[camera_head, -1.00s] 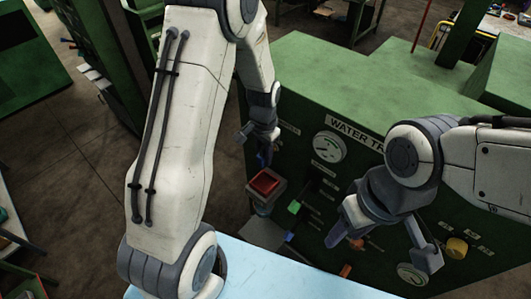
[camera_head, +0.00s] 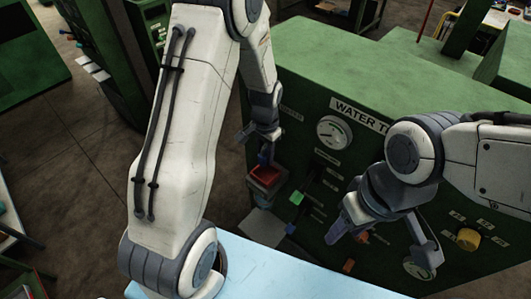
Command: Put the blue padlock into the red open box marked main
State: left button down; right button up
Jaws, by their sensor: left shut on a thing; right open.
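The red open box (camera_head: 263,180) is on the front of the green machine, left of its gauge. My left gripper (camera_head: 264,150) is just above the box, shut on the small blue padlock (camera_head: 264,158). The padlock hangs at the box's far rim in the picture; I cannot tell whether it is inside or just above. The fingers partly hide it. No marking on the box is readable. My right gripper (camera_head: 384,238) is open and empty in front of the machine's panel, at the right.
A light blue surface (camera_head: 270,275) lies at the bottom. Open floor shows left of my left arm.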

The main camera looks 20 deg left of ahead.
aim_at(265, 175)
pick_arm(q)
jog(key=shift+f+b, duration=2.65)
jog(key=shift+f, duration=1)
jog(key=c, duration=0.5)
grip_release()
